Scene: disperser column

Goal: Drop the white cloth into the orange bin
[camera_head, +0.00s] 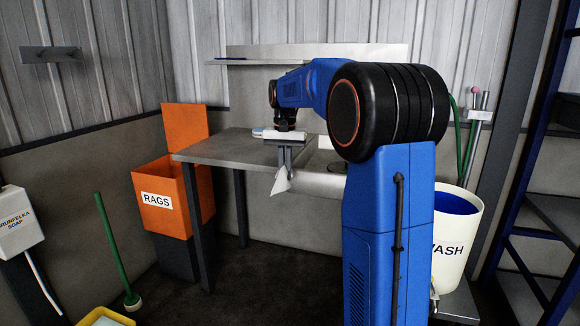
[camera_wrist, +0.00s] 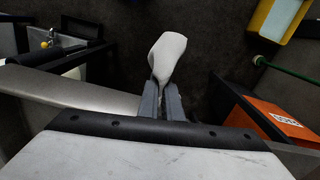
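The white cloth (camera_head: 281,183) hangs pinched below my gripper (camera_head: 285,166) in the head view. In the wrist view the cloth (camera_wrist: 169,54) bulges out beyond the tips of my gripper (camera_wrist: 162,88), which is shut on it. The orange bin (camera_head: 165,221) is labelled RAGS and stands left of the gripper, with its lid (camera_head: 186,126) raised. Its inside is mostly hidden from the head view. The orange bin (camera_wrist: 264,118) shows at the right of the wrist view, apart from the cloth.
A grey bench (camera_head: 222,149) stands behind the gripper, its left corner beside the bin. A white WASH tub (camera_head: 455,235) stands at right. A green pole (camera_head: 115,245) and a yellow container (camera_head: 104,318) are at lower left. Dark floor (camera_head: 262,285) is clear in the middle.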

